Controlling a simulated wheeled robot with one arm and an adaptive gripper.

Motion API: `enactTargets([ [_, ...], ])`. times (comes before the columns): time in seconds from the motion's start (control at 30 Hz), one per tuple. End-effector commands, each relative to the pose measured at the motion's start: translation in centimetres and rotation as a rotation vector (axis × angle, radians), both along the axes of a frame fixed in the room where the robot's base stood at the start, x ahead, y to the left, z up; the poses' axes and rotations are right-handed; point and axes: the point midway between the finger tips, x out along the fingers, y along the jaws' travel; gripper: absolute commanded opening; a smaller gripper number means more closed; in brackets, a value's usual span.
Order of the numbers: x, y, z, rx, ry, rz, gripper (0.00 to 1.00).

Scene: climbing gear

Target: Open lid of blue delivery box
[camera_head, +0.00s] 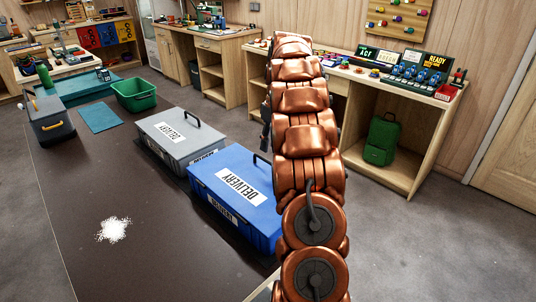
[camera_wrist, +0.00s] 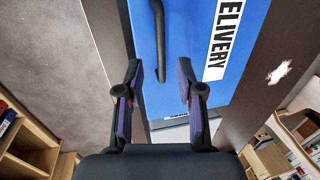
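The blue delivery box (camera_head: 228,192) stands on the dark table with its lid shut; the white DELIVERY label is on top. Its black handle (camera_head: 262,158) shows partly beside my copper arm, which hides the right part of the box. In the wrist view the blue lid (camera_wrist: 190,50) fills the upper middle, and the black handle (camera_wrist: 158,42) comes down between the fingers as seen. My gripper (camera_wrist: 160,82) is open and empty, pointing at the lid. I cannot tell how far the fingertips are from the handle. The gripper is hidden in the head view.
A closed grey delivery box (camera_head: 172,136) stands beside the blue one. A green bin (camera_head: 134,96), a blue mat (camera_head: 100,117) and a dark toolbox (camera_head: 48,118) are farther back. White powder (camera_head: 113,229) lies on the open front of the dark table (camera_head: 75,185).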

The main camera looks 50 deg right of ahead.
Motion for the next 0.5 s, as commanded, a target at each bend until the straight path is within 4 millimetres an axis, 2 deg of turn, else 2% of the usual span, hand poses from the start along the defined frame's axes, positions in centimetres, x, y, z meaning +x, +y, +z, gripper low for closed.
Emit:
enactTargets([
  [0.3,0.0,0.7,-2.9,0.003,0.004,0.001,0.37],
  [0.5,0.0,0.9,-4.1,0.001,0.001,0.000,0.37],
])
